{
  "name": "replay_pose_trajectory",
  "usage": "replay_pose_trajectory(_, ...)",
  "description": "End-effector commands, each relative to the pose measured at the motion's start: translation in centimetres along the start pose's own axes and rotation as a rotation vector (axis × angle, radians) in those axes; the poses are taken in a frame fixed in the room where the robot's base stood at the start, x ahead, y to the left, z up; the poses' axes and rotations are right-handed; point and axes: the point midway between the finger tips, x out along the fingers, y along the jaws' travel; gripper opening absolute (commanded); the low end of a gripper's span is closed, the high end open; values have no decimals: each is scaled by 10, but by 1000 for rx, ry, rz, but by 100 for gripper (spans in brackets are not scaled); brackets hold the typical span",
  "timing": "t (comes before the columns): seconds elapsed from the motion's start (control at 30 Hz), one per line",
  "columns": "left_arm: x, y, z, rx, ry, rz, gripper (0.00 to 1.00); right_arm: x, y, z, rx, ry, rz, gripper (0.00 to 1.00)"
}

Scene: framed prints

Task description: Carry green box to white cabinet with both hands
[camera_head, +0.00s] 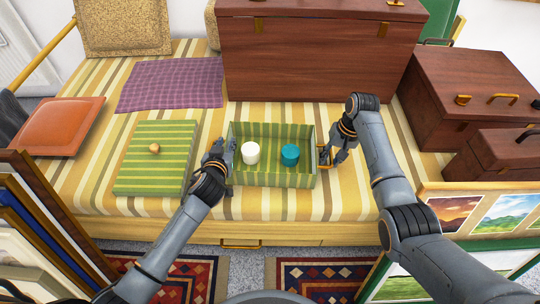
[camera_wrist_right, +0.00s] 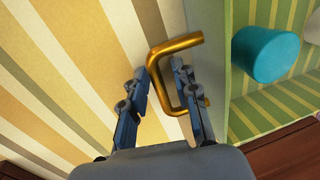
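The green box (camera_head: 272,180) is a striped open box on the striped bench top, with a white cylinder (camera_head: 250,152) and a teal cylinder (camera_head: 290,154) inside. My left gripper (camera_head: 228,160) is at its left wall; its fingers are too small to read and any handle there is hidden. My right gripper (camera_wrist_right: 170,100) is at the box's right end, its fingers apart on either side of a gold handle (camera_wrist_right: 178,45). The teal cylinder also shows in the right wrist view (camera_wrist_right: 264,54). I cannot identify a white cabinet with certainty.
A green striped lid (camera_head: 155,170) with a round knob lies left of the box. A big brown chest (camera_head: 315,55) stands behind it, and brown cases (camera_head: 470,85) stand at right. Framed pictures (camera_head: 45,220) lean at front left. A white panelled surface (camera_head: 18,50) shows at far left.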

Motion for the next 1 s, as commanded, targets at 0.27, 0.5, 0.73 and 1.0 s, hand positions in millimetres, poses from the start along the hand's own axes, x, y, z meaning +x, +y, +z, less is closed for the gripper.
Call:
replay_pose_trajectory(0.27,0,0,0,0,-1,0,0,0,0,0,0,0,0,0)
replay_pose_trajectory(0.5,0,0,-2,0,3,0,0,-2,-1,-1,-1,3,-1,0)
replay_pose_trajectory(0.73,-2,0,-6,1,3,0,0,-7,-1,-1,-1,3,-1,0)
replay_pose_trajectory(1.0,-11,0,-27,2,3,-1,0,-30,-5,-1,0,4,0,0)
